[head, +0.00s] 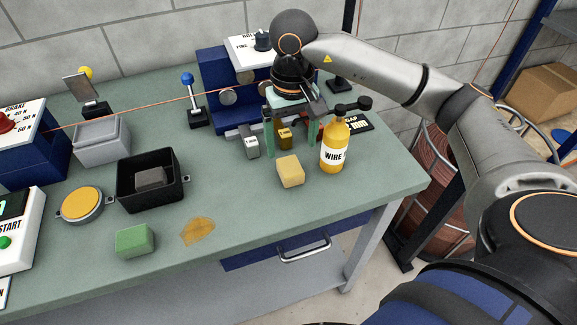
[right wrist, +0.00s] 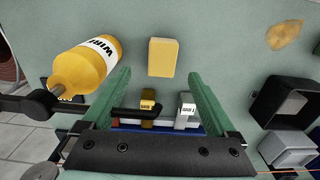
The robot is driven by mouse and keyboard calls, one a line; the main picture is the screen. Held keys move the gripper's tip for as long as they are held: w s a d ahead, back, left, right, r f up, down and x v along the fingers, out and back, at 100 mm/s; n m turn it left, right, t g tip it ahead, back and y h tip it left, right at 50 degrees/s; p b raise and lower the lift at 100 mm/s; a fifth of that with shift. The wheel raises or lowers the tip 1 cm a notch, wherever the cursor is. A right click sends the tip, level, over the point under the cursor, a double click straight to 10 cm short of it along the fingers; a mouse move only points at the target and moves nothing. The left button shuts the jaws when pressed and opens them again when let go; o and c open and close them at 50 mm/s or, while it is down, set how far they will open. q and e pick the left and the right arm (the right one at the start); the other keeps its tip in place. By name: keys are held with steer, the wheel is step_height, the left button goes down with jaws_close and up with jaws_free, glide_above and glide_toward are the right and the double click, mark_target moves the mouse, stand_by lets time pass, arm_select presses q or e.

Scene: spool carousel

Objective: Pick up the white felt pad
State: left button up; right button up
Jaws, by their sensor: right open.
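A whitish block with a small label, which looks like the white felt pad (head: 251,146), stands in a low rack on the bench in front of the blue machine. It also shows in the right wrist view (right wrist: 187,111), between my fingers in the picture and close to the right-hand one. My right gripper (head: 290,141) is open and points down over the rack, its green fingers apart with nothing gripped. An amber labelled block (head: 285,136) stands beside the white one, between the fingers in the picture. A red piece beside it is mostly hidden. My left gripper is out of view.
A yellow bottle (head: 335,146) stands close to the right of my right gripper. A pale yellow block (head: 290,171) lies in front. A black tray (head: 127,204) holding a grey block, and a green block (head: 134,241), are to the left. The front middle of the bench is mostly clear.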

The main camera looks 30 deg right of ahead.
mark_target(290, 165)
steer(key=f, duration=0.3)
steer(key=f+p, duration=0.1)
steer(key=f, duration=0.3)
steer(key=shift+a+f, duration=0.2)
steer(key=shift+f, duration=0.1)
steer(key=shift+c, duration=0.2)
steer(key=c, duration=1.4)
